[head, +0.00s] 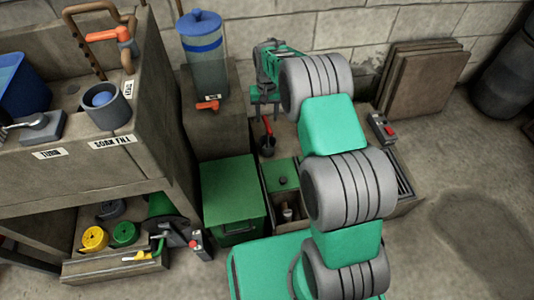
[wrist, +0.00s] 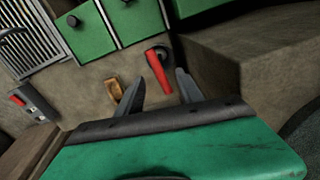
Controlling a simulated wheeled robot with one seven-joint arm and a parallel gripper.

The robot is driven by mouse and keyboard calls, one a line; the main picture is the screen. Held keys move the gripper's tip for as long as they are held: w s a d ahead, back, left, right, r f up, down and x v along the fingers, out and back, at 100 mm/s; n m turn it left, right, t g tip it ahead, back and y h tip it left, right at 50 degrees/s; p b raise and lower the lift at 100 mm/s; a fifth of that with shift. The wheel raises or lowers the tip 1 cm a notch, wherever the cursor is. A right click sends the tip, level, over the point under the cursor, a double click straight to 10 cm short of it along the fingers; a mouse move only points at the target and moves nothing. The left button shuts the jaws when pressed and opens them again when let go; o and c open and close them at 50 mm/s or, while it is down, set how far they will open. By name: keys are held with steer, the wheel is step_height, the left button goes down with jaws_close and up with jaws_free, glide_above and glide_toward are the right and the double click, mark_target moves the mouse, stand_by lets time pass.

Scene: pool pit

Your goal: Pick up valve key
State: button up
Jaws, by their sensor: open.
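A tool with a red handle and a dark round end, which looks like the valve key (head: 267,129), is on the concrete behind the green-lidded compartments. In the wrist view, the valve key (wrist: 159,72) shows with its red handle in the gap between my fingertips. My gripper (head: 265,108) is open and empty, pointing down above and just behind the tool in the head view. In the wrist view, my gripper (wrist: 161,80) has one finger on each side of the handle's lower end. Whether the fingers touch it or are level with it, I cannot tell.
A small brown piece (wrist: 115,89) lies by the left finger. A concrete block (wrist: 250,55) rises at right. Green lids (wrist: 130,18) and a grate (wrist: 30,35) are beyond. A red-switched box (wrist: 32,102) is at left. A blue-lidded canister (head: 205,60) stands left of my gripper.

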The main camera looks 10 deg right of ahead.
mark_target(267, 139)
steer(key=f+b, duration=0.1)
steer(key=f, duration=0.2)
steer(key=f+b, duration=0.1)
steer(key=f, duration=0.3)
steer(key=f+b, duration=0.2)
steer(key=f, duration=0.2)
steer(key=shift+w+d, duration=0.15)
steer(key=shift+w, duration=0.1)
steer(key=shift+c, duration=0.4)
jaws_close()
steer(key=shift+r, duration=0.1)
